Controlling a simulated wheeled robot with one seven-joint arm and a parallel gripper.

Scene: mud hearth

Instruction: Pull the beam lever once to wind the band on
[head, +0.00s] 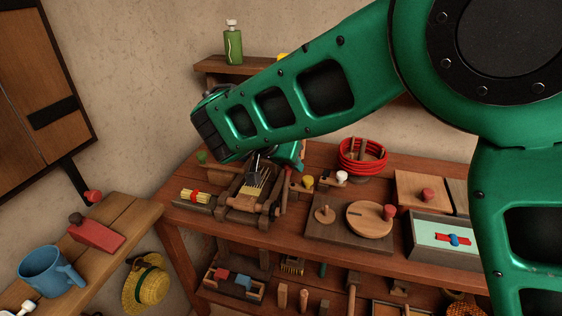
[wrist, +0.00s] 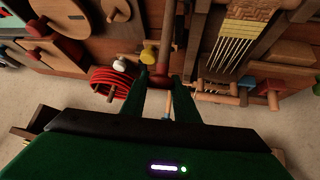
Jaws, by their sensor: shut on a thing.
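The small wooden loom (head: 246,196) stands at the left end of the workbench, its pale band and threads (wrist: 236,40) stretched along it. The beam lever (wrist: 169,32) is a reddish-brown rod beside the loom in the wrist view. My gripper (wrist: 162,80) is shut on the lever's end, with one finger on each side of it.
A yellow knob (wrist: 149,54) and a coil of red cord (head: 362,157) are near my gripper. A round wooden disc (head: 368,219) and a pale-lined tray (head: 440,243) lie further right. A side bench with a blue mug (head: 46,270) is at left.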

